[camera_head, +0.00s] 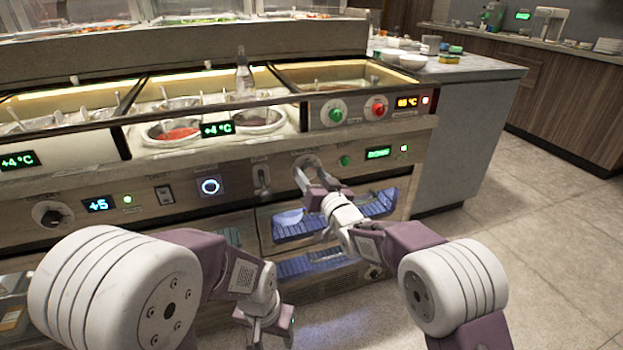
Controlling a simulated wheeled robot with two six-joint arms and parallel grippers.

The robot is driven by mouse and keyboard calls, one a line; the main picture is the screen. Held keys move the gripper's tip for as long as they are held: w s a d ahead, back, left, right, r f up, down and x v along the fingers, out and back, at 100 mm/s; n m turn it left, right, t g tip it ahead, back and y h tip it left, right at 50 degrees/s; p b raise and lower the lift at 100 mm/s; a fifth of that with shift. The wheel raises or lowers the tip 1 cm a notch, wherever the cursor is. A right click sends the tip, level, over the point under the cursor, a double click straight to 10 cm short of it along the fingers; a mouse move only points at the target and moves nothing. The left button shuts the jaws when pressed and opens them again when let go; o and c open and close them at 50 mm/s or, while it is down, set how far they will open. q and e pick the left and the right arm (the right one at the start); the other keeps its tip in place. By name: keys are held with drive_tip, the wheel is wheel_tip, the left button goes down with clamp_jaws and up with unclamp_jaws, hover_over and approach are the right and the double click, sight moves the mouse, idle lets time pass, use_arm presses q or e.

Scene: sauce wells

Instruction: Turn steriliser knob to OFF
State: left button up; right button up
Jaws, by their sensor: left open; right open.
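The steriliser knob (306,160) is a round silver-grey knob on the lower control panel, above the blue-lit steriliser drawers (300,266). My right gripper (312,180) is open, its fingertips just below and in front of the knob. The gripper partly covers the knob's lower side, so its pointer and contact with the fingers cannot be made out. A green-lit display (377,153) to the knob's right seems to read DONE. My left gripper (265,333) is open and empty, low in front of the counter.
The panel also has a green button (345,161), a lever switch (262,178), a blue-ringed button (210,186) and a black knob (52,214). Above are green (337,113) and red (379,109) knobs. Open floor (540,240) lies at right.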

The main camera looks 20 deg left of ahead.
clamp_jaws()
drive_tip(key=shift+n, duration=0.3)
drive_tip(key=n, duration=0.3)
drive_tip(key=shift+r+n, duration=0.1)
drive_tip(key=shift+n, duration=0.3)
drive_tip(key=n, duration=0.5)
drive_tip(key=shift+n+h, duration=0.3)
unclamp_jaws()
